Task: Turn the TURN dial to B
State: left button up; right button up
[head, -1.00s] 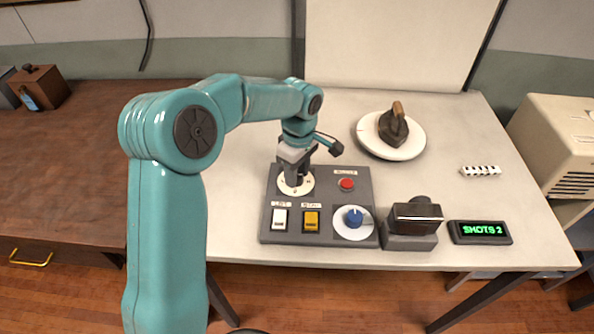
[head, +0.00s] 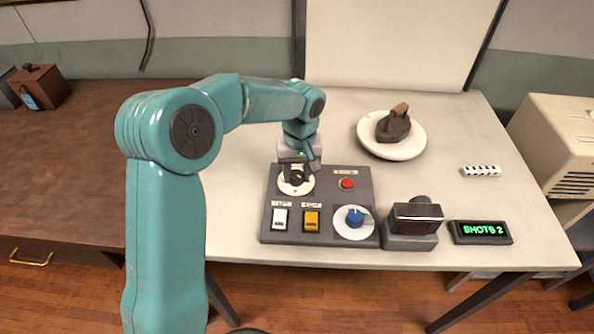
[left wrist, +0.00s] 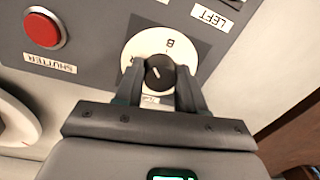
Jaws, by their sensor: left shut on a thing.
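The dial (head: 309,188) is a white disc with a black knob at the back left of the grey control panel. The left wrist view shows the black knob (left wrist: 160,72) with a short white mark, and a letter B on the white disc (left wrist: 146,45) beyond it. I cannot tell which end of the mark is the pointer. My left gripper (head: 296,178) reaches down over the dial, its fingers on either side of the knob, shut on it. The near part of the disc and its label are partly hidden by the gripper. My right gripper is not in view.
The panel (head: 340,208) also has a red button (head: 347,183), white (head: 280,217) and yellow (head: 311,219) switches and a blue knob (head: 355,217). A dark iron (head: 393,127) rests on a round white plate (head: 408,150). A display (head: 480,232) reads SHOTS 2.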

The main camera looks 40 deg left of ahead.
pick_arm(q)
jog(key=m, duration=0.4)
jog(key=shift+r+m, duration=0.15)
jog(key=shift+m, duration=0.15)
jog(key=shift+a+m, duration=0.1)
jog(key=shift+m, duration=1.8)
jog(key=o, duration=0.9)
jog(key=shift+o, duration=0.8)
jog(key=shift+s, duration=0.1)
